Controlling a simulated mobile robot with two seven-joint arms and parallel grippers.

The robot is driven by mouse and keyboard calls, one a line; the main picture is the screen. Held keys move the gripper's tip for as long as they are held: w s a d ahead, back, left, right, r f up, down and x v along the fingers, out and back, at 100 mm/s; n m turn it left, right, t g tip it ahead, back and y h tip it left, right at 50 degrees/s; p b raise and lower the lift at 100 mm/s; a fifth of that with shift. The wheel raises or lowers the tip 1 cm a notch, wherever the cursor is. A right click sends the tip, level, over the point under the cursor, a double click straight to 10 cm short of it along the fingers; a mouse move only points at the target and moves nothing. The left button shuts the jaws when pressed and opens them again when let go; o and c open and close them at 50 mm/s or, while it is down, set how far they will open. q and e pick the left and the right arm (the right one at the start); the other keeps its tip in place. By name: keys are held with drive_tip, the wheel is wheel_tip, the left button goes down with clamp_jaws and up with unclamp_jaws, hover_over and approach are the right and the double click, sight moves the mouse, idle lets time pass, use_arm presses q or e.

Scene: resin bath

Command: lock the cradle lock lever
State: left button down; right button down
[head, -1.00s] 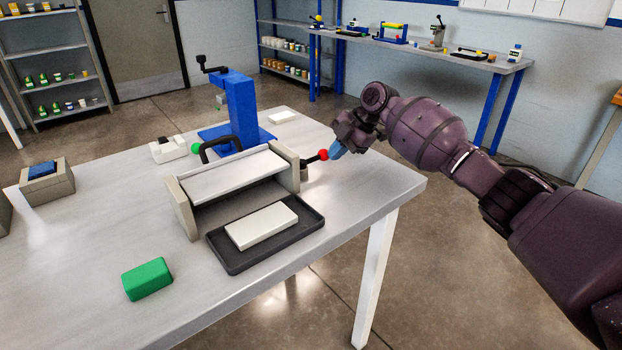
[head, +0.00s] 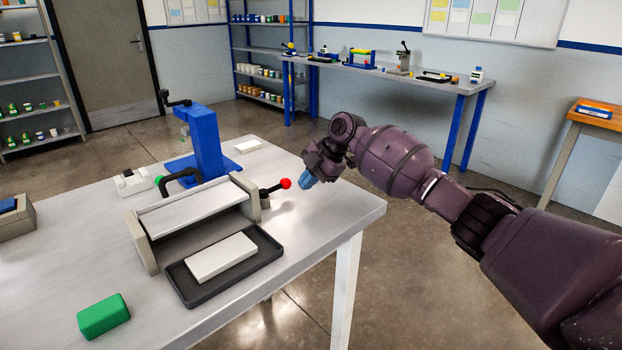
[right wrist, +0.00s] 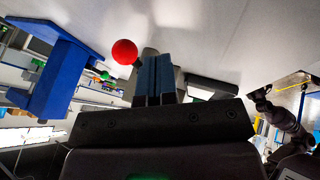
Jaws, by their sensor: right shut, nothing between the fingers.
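The cradle lock lever is a short dark arm with a red ball knob (head: 285,184). It sticks out from the right end of the grey cradle (head: 247,196), its knob toward the right and slightly up. My right gripper (head: 306,183) has blue fingers, shut and empty, just right of the knob with a small gap in the head view. In the right wrist view the red knob (right wrist: 124,52) is left of the shut fingertips (right wrist: 154,60). A dark jointed arm at the right of that view seems to be my left one; its jaws are unclear.
A dark tray (head: 181,281) with a white block (head: 220,257) lies in front of the cradle. A blue stand (head: 207,145) is behind it, and a green block (head: 103,316) is at front left. The table's right corner is clear.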

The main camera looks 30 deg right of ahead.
drive_tip(key=shift+s+r, duration=0.25)
drive_tip(key=p+v, duration=0.1)
drive_tip(key=v, duration=0.9)
drive_tip(key=shift+w+d+f, duration=0.15)
drive_tip(key=shift+d+f, duration=0.05)
drive_tip(key=shift+d, duration=0.1)
